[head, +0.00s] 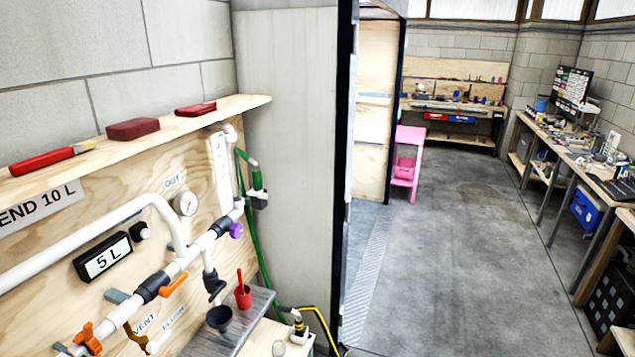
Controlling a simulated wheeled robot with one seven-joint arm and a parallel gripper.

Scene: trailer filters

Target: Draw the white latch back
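I cannot make out a white latch for certain in the head view. A narrow white upright piece (221,172) is fixed to the plywood panel at the left, beside a green hose; I cannot tell whether it is the latch or part of it. White pipes (150,203) run across the same panel with black couplings. My gripper is not in view.
Orange valve handles (173,286), a purple knob (236,230) and a gauge (186,203) stick out from the panel. A shelf (150,127) juts out above. A red cup (243,297) stands on a grey ledge below. The floor (450,270) at right is clear.

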